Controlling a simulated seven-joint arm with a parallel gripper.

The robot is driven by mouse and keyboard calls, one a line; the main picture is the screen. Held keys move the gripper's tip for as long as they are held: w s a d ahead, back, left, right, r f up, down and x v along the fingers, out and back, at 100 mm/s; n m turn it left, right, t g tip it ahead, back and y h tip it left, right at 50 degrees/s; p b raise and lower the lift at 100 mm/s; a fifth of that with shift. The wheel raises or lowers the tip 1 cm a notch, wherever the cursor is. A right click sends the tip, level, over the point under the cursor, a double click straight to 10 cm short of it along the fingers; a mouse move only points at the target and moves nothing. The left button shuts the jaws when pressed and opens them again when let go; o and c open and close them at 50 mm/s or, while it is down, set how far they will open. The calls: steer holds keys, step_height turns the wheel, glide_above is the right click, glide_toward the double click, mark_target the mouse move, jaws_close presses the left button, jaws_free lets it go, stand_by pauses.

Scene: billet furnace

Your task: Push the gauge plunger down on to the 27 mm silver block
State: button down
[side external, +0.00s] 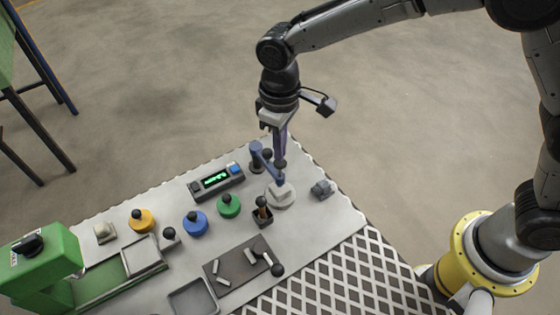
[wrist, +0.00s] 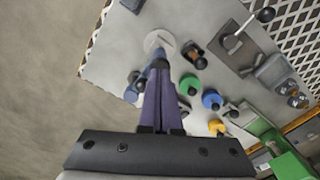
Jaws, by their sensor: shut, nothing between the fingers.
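The gauge has a blue arm (side external: 262,160) on a post, reaching over a round pale base (side external: 281,203). A dark plunger (side external: 280,164) hangs at the arm's end, above the base. A light silver block (side external: 284,189) appears to sit on the base under the plunger; its size cannot be read. My gripper (side external: 280,156) is shut and empty, pointing down, with its tips at or just above the plunger top; contact cannot be told. In the wrist view my fingers (wrist: 160,66) hide the plunger, and the round base (wrist: 155,40) shows beyond them.
A display box (side external: 216,181) with green digits stands left of the gauge. Green (side external: 229,206), blue (side external: 195,222) and yellow (side external: 141,220) knobs line the table. A dark holder (side external: 262,216), a dark plate (side external: 236,266) with silver pieces and a grey part (side external: 322,189) are nearby.

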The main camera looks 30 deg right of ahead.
steer(key=shift+f, duration=1.35)
stand_by(0.6)
stand_by(0.5)
steer(key=shift+r, duration=1.05)
steer(key=shift+r, duration=0.1)
steer(key=shift+r, duration=2.45)
